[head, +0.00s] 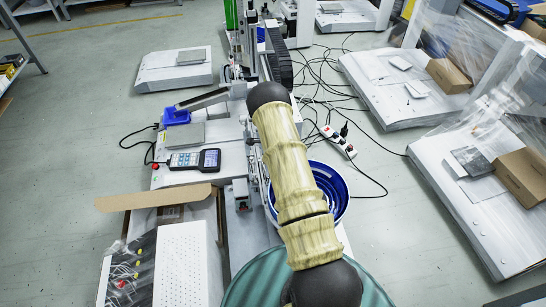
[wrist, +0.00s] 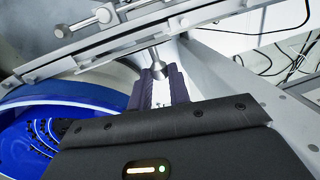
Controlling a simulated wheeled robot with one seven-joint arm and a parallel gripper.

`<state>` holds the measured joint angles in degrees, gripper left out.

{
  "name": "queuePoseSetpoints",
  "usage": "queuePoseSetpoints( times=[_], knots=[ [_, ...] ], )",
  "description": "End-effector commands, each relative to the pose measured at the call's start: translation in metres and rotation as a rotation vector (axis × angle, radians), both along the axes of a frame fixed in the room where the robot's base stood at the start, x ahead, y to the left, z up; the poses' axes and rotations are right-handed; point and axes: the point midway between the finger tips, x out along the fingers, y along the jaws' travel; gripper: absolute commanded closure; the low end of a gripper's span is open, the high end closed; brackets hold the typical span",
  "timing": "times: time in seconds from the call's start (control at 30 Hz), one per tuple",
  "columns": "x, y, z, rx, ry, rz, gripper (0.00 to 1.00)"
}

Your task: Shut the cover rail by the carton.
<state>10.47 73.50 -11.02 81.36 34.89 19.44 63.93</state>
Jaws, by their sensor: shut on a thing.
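In the wrist view, my gripper (wrist: 158,88) has its two dark purple fingers closed on the round metal knob (wrist: 160,57) of a grey rail. The fingertips meet at the knob's stem, just below the rail. The cover rail (wrist: 110,45) runs as a slanted metal bar across the top of that view, from lower left to upper right. In the head view, an open brown carton (head: 155,199) stands at the lower left, beside the machine. My arm hides the gripper there, and I cannot make out the knob. How far the rail is slid is not clear.
A blue bowl (head: 337,190) lies right beside the machine and also shows in the wrist view (wrist: 40,108). A handheld pendant (head: 193,160) rests on the white machine top. A power strip (head: 338,140) and black cables lie on the floor at the right.

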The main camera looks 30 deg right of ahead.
Motion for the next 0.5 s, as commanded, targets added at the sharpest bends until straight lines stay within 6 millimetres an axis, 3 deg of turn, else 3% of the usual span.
queuePoseSetpoints(
  times=[0.5],
  knots=[
    [0.006, 0.017, 0.008, -0.366, 0.101, 0.007, 1.0]
  ],
)
